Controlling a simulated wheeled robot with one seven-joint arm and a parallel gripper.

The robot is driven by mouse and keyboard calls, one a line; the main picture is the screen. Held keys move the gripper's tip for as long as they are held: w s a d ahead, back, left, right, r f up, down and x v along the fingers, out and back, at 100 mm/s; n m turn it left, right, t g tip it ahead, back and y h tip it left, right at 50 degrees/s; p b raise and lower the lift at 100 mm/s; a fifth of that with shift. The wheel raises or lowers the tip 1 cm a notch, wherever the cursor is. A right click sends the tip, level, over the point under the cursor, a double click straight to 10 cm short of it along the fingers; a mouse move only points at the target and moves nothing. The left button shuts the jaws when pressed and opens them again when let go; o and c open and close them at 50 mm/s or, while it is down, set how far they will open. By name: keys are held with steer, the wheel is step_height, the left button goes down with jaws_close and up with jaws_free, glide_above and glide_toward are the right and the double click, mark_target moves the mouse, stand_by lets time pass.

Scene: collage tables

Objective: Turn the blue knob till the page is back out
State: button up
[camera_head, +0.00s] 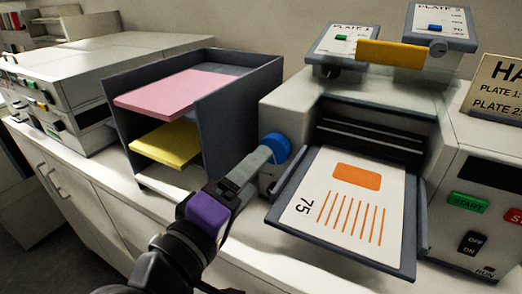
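The blue knob (277,146) sits on the left side of the pale machine (290,103). My gripper (262,158) reaches up to the knob from the lower left, with its tip at the knob's near edge. The fingers are too small and partly hidden to tell whether they are shut on it. The page (343,251), white with an orange block, orange lines and the number 75, lies face up on the dark output tray (419,238) in front of the machine's slot.
A dark paper rack (236,103) with pink (172,92) and yellow sheets (168,145) stands close left of my gripper. A control panel with a green START button (468,202) is at the right. Two plate boxes (343,40) (440,22) joined by a yellow bar (393,54) sit on top.

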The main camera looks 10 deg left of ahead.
mark_target(275, 149)
steer(key=w+d+n+p, duration=0.2)
steer(key=w+n, duration=0.5)
steer(key=n, duration=0.6)
steer(key=shift+f+p, duration=0.35)
steer(key=shift+p, duration=0.55)
steer(key=shift+w, duration=0.1)
steer(key=c, duration=1.4)
steer(key=shift+m, duration=0.3)
